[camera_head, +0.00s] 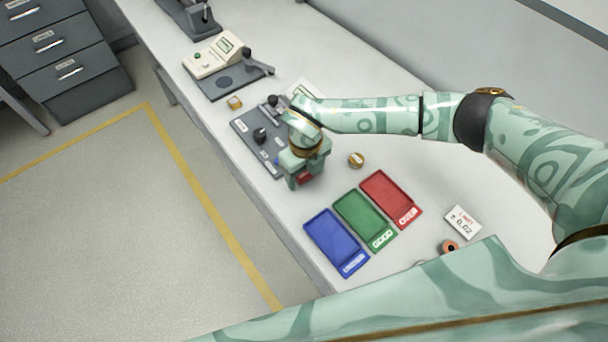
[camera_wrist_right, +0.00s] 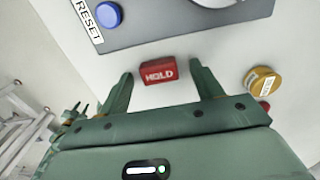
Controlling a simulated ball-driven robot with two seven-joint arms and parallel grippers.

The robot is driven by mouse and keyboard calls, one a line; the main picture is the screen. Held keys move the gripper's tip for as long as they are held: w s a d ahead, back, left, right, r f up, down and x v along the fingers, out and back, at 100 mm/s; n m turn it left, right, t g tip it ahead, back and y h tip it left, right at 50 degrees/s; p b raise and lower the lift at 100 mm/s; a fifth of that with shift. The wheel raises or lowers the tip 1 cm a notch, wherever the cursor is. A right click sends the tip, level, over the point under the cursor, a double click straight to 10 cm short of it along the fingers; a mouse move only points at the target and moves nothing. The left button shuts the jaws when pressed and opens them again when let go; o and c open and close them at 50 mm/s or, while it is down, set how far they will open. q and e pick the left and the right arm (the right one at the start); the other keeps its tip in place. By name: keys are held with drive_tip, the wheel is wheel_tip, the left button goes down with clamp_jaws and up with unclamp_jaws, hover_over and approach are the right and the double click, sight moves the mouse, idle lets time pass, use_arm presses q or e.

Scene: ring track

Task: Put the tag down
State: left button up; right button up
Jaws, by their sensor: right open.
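The tag, a small red block lettered HOLD (camera_wrist_right: 157,72), is on the white bench top in the right wrist view, between and just beyond my fingertips. In the head view its red face (camera_head: 305,177) shows partly under my gripper. My right gripper (camera_head: 299,182) is open over the bench beside the front end of the grey device. In the wrist view its fingers (camera_wrist_right: 162,84) stand apart on either side of the tag, with visible gaps. My left gripper is not in view.
A grey device (camera_head: 248,130) with a blue RESET button (camera_wrist_right: 109,14) lies close beside the tag. A brass cylinder (camera_head: 356,160) stands right of my gripper. Blue (camera_head: 335,240), green (camera_head: 363,220) and red (camera_head: 391,198) trays lie nearer. A limit card (camera_head: 463,222) stands farther right.

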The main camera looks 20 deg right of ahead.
drive_tip(key=c, duration=1.1)
drive_tip(key=shift+o, duration=0.2)
drive_tip(key=shift+r, duration=0.1)
